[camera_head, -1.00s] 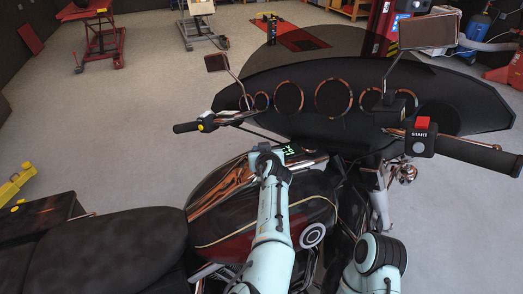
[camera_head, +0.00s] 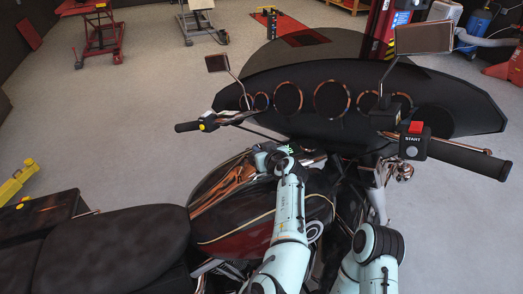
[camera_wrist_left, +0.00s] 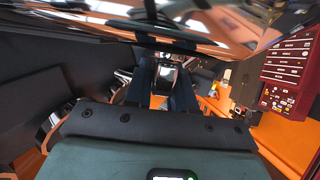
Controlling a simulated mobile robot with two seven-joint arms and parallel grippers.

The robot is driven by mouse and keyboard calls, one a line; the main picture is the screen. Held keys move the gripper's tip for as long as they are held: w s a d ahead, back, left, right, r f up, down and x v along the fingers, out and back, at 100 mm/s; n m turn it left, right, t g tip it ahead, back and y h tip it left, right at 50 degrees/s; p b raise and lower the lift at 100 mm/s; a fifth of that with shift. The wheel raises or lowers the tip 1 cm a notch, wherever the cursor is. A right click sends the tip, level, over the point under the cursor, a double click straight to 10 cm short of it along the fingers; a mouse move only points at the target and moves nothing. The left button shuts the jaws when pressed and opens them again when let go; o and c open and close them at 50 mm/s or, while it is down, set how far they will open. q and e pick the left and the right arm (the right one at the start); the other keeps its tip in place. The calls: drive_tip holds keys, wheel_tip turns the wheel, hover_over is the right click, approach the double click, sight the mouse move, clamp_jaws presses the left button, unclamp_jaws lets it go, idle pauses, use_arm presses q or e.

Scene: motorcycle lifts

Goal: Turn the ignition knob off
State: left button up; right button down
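The ignition knob is not clear in either view; I cannot pick it out. The motorcycle's dark red and black tank (camera_head: 240,215) fills the lower middle of the head view. My left arm reaches over it, its wrist at the tank's front, below the handlebar. The fingers are hidden there. In the left wrist view the two dark fingers of my left gripper (camera_wrist_left: 163,88) stand apart, under a shiny curved surface. A small pale part (camera_wrist_left: 165,76) shows in the gap between them; I cannot tell whether they touch it. My right gripper is out of view.
The dark fairing (camera_head: 360,100) with round gauges stands beyond the handlebar. The seat (camera_head: 115,250) is at lower left. In the wrist view, a red cabinet (camera_wrist_left: 286,70) is at right.

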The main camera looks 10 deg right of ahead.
use_arm(q)
drive_tip(key=o, duration=0.3)
drive_tip(key=shift+f, duration=0.1)
drive_tip(key=shift+o, duration=0.2)
drive_tip(key=shift+s, duration=0.1)
drive_tip(key=b+v, duration=0.3)
drive_tip(key=v, duration=1)
drive_tip(key=shift+r, duration=0.2)
